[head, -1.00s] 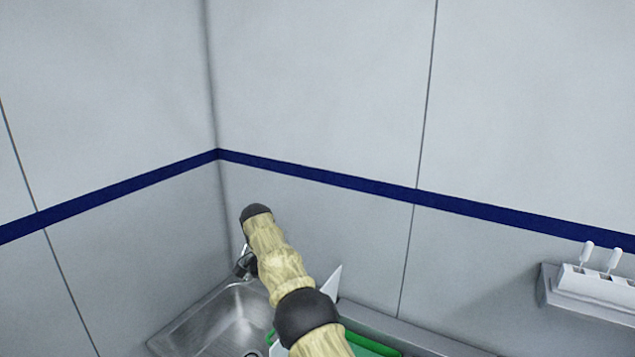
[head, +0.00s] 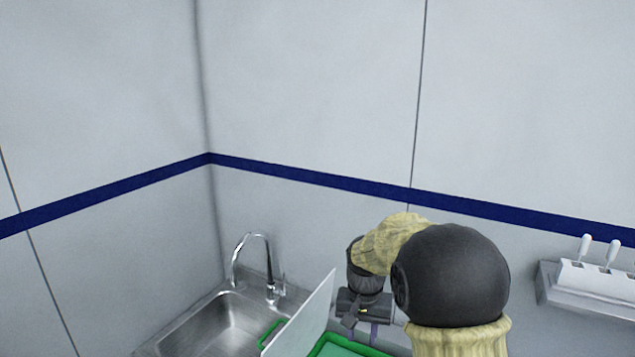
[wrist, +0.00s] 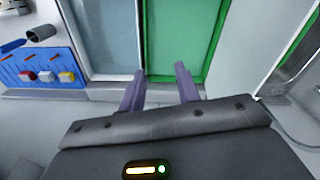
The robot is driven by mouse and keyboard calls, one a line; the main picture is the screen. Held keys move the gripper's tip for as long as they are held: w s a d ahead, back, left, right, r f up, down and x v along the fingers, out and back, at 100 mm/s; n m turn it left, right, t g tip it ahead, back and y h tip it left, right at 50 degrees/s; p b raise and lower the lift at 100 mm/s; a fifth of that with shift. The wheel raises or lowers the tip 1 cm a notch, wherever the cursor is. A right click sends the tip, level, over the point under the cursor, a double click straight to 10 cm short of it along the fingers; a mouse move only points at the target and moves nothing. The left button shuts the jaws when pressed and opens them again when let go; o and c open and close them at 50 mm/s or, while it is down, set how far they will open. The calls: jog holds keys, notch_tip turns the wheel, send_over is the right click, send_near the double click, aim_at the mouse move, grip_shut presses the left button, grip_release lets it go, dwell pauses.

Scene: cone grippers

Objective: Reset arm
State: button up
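My gripper (head: 364,332) hangs at the end of my folded arm in the head view, pointing down above a green-rimmed tray (head: 333,346). In the wrist view its two purple fingers (wrist: 159,84) stand apart, with nothing held between them. The green tray (wrist: 176,25) lies beyond the fingers, and a grey-blue tray (wrist: 104,35) is left of it. Part of the green tray is hidden by my arm in the head view.
A white upright panel (head: 308,314) stands left of my gripper, beside a steel sink (head: 215,325) with a tall tap (head: 270,262). A white wall holder (head: 595,279) is at right. A blue rack with coloured pieces (wrist: 37,68) is left in the wrist view.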

jog(key=s+d+f+n+t+b, duration=0.1)
jog(key=s+d+f, duration=0.1)
jog(key=s, duration=0.7)
jog(key=s+d+f+n+t+b, duration=0.1)
jog(key=s+d+f, duration=0.2)
jog(key=s, duration=0.7)
jog(key=shift+d+f+n, duration=0.2)
jog(key=shift+d+n, duration=0.1)
jog(key=shift+n, duration=0.1)
jog(key=shift+w, duration=0.1)
